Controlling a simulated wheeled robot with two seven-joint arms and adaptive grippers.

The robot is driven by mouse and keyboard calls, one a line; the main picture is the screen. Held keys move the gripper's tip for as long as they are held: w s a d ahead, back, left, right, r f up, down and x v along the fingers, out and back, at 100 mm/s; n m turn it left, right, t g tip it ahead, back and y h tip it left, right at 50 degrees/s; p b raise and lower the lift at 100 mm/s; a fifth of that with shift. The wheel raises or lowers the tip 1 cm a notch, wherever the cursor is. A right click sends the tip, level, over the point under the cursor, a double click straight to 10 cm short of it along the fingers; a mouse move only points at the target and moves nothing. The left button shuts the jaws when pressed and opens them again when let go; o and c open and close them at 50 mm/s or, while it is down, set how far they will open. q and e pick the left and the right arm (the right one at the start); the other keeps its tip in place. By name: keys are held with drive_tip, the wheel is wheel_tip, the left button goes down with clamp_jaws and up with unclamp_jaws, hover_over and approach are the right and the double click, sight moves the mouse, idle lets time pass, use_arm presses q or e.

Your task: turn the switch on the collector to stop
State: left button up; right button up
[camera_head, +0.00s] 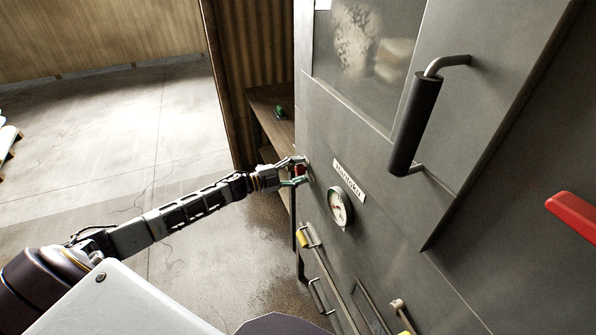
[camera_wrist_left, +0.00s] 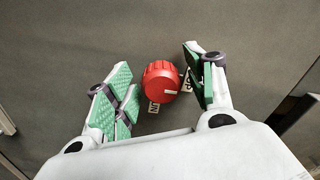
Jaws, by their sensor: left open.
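In the head view the red knob (camera_head: 299,170) shows at the cabinet's left edge, partly behind the fingers. My left gripper (camera_head: 294,172) is open, its green-padded fingers on either side of the knob; in the left wrist view the gripper (camera_wrist_left: 160,90) has gaps between pads and knob. My right gripper is not in view.
The grey collector cabinet (camera_head: 385,200) fills the right side. It carries a round gauge (camera_head: 339,207), a label plate (camera_head: 349,180), a black door handle (camera_head: 415,125) and a red handle (camera_head: 572,217) at far right. A wooden shelf (camera_head: 270,105) stands behind. Open concrete floor lies left.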

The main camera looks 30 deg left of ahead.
use_arm(q)
drive_tip(key=shift+s+a, duration=0.1)
drive_tip(key=shift+s+a+f, duration=0.1)
drive_tip(key=shift+s+a, duration=0.3)
drive_tip(key=shift+s, duration=0.05)
drive_tip(key=v, duration=1)
drive_tip(key=shift+s+a, duration=0.15)
drive_tip(key=shift+s, duration=0.05)
idle(0.5)
idle(0.5)
